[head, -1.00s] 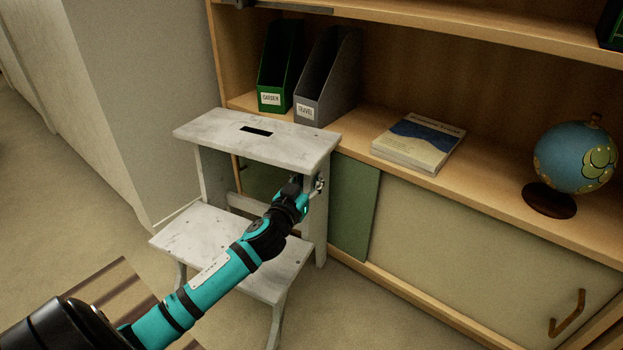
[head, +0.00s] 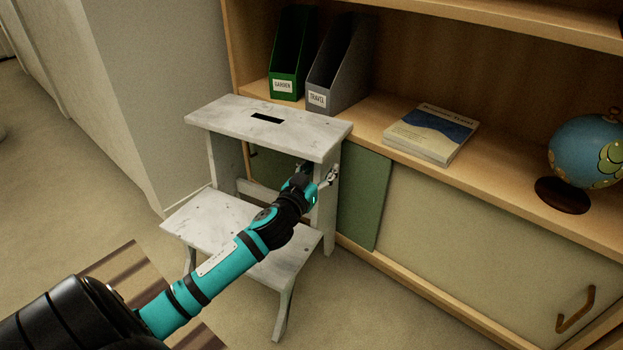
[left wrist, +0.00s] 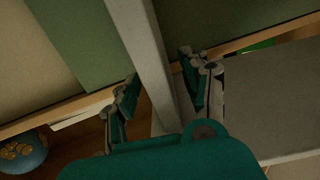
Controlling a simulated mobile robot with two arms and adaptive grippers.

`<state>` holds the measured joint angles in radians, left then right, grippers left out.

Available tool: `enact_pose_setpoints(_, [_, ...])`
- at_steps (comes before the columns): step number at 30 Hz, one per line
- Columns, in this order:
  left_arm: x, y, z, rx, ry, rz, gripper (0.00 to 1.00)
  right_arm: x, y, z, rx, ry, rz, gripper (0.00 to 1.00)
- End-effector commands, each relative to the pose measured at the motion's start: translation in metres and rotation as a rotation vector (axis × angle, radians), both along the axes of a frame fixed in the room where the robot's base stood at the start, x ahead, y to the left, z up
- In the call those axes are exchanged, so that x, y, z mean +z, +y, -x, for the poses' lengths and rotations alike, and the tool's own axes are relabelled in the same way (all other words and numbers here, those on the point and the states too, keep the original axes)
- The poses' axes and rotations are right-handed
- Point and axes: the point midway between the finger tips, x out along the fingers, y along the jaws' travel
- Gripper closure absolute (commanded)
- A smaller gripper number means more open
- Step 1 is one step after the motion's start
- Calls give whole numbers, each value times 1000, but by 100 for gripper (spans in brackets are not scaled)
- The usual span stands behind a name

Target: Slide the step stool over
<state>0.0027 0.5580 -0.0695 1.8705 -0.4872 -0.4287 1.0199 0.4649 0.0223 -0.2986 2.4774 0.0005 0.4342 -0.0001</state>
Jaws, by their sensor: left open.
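The step stool (head: 255,128) is whitewashed, with a slot in its top and a lower step (head: 215,222). It stands upright on the floor in front of the shelf unit. My left gripper (head: 322,175) is at the stool's right side, just under the top. In the left wrist view a pale upright leg of the stool (left wrist: 146,45) runs between the two open fingers of my left gripper (left wrist: 160,88). The fingers stand on either side of the leg, apart from it as far as I can see. My right gripper is not in view.
The shelf unit has a green sliding panel (head: 362,200) close to the stool's right and a cream door (head: 470,250). On the shelf are magazine files (head: 338,70), books (head: 430,133) and a globe (head: 588,152). A wall (head: 165,90) is at left. A striped rug (head: 115,275) lies in front.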

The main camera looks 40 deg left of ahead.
Motion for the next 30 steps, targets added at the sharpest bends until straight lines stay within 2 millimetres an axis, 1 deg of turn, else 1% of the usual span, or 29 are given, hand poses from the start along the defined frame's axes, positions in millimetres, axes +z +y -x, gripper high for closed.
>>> enact_pose_setpoints(5, [-2,-5,32,0,4,3,54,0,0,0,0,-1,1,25])
enact_pose_setpoints(9, [-2,-10,63,0,4,3,54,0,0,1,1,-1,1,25])
enact_pose_setpoints(12, [-1,-13,81,1,4,2,54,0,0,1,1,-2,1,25])
enact_pose_setpoints(15, [-1,-15,96,1,3,2,54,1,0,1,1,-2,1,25])
enact_pose_setpoints(18, [-1,-16,105,0,2,1,54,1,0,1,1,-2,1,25])
enact_pose_setpoints(21, [0,-17,110,0,0,-1,54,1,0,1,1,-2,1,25])
enact_pose_setpoints(30, [0,-17,111,0,0,-1,54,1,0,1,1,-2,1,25])
